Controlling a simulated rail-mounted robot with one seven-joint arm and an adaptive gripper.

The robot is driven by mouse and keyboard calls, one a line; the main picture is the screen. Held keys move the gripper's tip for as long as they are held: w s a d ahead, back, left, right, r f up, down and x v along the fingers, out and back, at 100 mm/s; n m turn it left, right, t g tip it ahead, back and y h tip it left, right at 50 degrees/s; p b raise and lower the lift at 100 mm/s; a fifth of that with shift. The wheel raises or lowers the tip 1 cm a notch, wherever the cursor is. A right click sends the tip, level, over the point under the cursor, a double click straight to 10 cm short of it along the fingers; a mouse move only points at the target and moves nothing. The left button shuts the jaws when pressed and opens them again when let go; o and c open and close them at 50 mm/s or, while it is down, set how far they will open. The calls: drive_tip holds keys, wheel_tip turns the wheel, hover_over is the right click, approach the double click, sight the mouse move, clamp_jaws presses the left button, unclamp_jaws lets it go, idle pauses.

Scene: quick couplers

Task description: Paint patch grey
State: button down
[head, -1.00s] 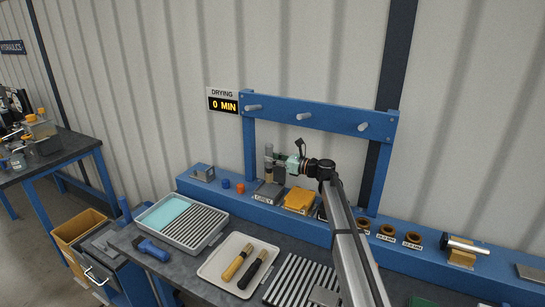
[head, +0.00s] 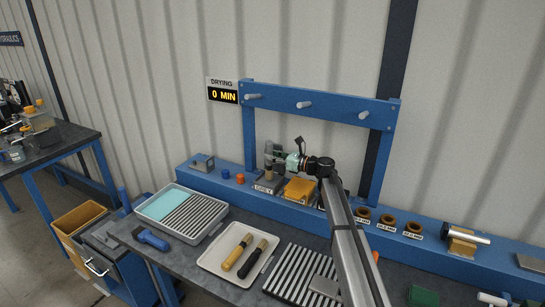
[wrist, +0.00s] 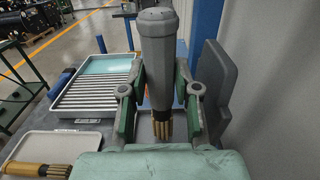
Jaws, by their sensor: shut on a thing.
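My gripper (head: 284,158) is shut on a grey-handled brush (wrist: 160,60), which stands upright between the green-sided fingers in the wrist view. Its tan bristles (wrist: 162,127) point down; the tips are partly hidden by my gripper's body. In the head view the brush is over or at the grey block labelled GREY (head: 268,187) on the blue shelf. Whether the bristles touch it, I cannot tell. A grey upright panel (wrist: 214,85) stands close to the right of the fingers. I cannot identify the patch.
A teal paint tray (head: 158,203) and a white tray (head: 205,257) with two brushes stand on the bench. An orange block (head: 299,190) sits right of the grey one. A blue peg frame (head: 340,107) rises behind. A sign (head: 222,90) reads DRYING 0 MIN.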

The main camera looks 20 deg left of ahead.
drive_tip(key=shift+f, duration=0.55)
idle(0.9)
drive_tip(key=shift+r, duration=0.15)
wheel_tip(320, 180, up, 7)
drive_tip(key=p, duration=0.3)
idle(0.5)
idle(0.6)
